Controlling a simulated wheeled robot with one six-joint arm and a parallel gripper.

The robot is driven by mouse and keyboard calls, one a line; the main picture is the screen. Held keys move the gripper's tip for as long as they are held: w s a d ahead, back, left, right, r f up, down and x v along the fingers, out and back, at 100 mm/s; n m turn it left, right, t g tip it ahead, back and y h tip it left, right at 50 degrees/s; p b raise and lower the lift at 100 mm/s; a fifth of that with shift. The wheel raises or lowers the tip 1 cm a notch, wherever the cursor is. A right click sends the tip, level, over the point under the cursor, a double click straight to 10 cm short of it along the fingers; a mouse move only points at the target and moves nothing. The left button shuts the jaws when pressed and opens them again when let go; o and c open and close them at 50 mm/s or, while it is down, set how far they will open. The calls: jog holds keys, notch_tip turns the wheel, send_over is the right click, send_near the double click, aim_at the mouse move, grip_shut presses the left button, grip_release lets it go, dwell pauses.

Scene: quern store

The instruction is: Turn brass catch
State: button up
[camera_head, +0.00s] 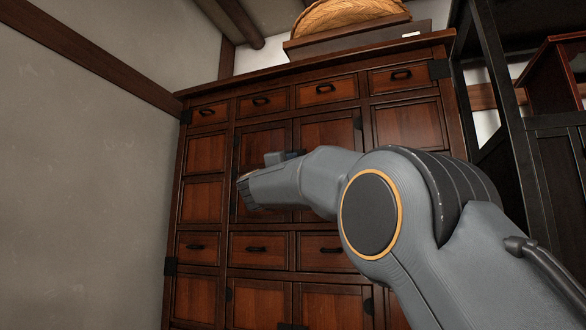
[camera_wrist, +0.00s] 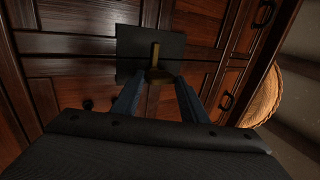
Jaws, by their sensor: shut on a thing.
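The brass catch (camera_wrist: 155,56) shows in the wrist view as a narrow upright bar with a wider base, in front of a dark square plate (camera_wrist: 130,50) on the wooden cabinet front. My gripper (camera_wrist: 157,80) has its two fingers on either side of the catch's lower part and is shut on it. In the head view my gripper (camera_head: 243,188) reaches to the middle doors of the tall wooden cabinet (camera_head: 204,201). My own arm hides the catch and plate there.
Small drawers with black handles (camera_head: 325,88) run along the cabinet's top row. A woven basket (camera_head: 345,12) sits on a dark box on top, and shows in the wrist view (camera_wrist: 264,95). A plain wall (camera_head: 85,150) stands left and a black frame (camera_head: 505,100) right.

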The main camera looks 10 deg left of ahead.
dwell(0.5)
jog(key=o, duration=1)
jog(key=shift+o, duration=0.2)
jog(key=shift+s, duration=0.1)
jog(key=b+v, duration=0.2)
jog(key=v, duration=0.5)
jog(key=shift+s+f, duration=0.2)
jog(key=shift+s, duration=0.05)
jog(key=shift+a, duration=0.15)
